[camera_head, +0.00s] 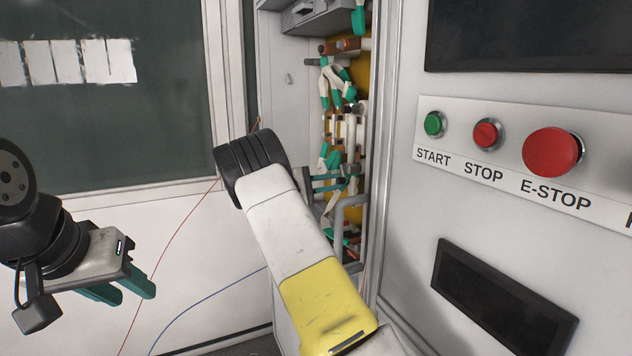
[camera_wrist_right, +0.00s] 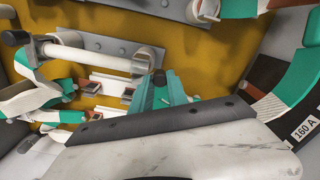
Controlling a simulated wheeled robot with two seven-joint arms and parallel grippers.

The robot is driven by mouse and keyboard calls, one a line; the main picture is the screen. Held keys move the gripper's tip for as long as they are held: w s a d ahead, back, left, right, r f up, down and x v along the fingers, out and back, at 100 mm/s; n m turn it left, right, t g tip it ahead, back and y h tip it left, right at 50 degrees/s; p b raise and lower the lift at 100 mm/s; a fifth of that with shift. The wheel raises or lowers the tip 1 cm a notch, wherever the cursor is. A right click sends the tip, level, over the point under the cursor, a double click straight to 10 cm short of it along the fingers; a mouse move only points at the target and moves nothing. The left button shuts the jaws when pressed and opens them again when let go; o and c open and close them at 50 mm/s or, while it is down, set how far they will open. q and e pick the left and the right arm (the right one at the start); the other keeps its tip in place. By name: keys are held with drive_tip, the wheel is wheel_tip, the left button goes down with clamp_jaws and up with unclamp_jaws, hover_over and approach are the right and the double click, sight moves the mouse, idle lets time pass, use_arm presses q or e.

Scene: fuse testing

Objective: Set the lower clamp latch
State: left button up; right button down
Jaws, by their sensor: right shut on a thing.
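My right gripper (camera_wrist_right: 162,92) reaches into the open cabinet, and its teal fingers are shut close to the metal clamp (camera_wrist_right: 148,62) at one end of a white cylindrical fuse (camera_wrist_right: 95,57). They are shut on a small part, apparently the lower clamp latch, which the fingers mostly hide. In the head view the teal fingers of this gripper (camera_head: 326,184) show at the clamp assembly, beside my yellow and white arm. My left gripper (camera_head: 137,296) hangs at the left, its teal fingers apart and empty, far from the cabinet.
The cabinet holds green-and-white banded cables (camera_head: 335,85) and a bent grey bar (camera_head: 345,205) close to my right arm. A panel at the right has a START button (camera_head: 434,124), a STOP button (camera_head: 487,134) and a red E-STOP (camera_head: 551,153). Thin red and blue wires run behind my left gripper.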

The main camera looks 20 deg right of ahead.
drive_tip(key=m, duration=0.1)
drive_tip(key=w+m, duration=0.1)
drive_tip(key=m, duration=0.2)
drive_tip(key=shift+w+a+f+m, duration=0.15)
drive_tip(key=shift+w+f+m, duration=0.15)
drive_tip(key=shift+w+f, duration=0.05)
idle(0.3)
drive_tip(key=c, duration=1.3)
unclamp_jaws()
drive_tip(key=a, duration=0.5)
drive_tip(key=s+a, duration=0.1)
drive_tip(key=a, duration=0.1)
drive_tip(key=shift+a, duration=0.4)
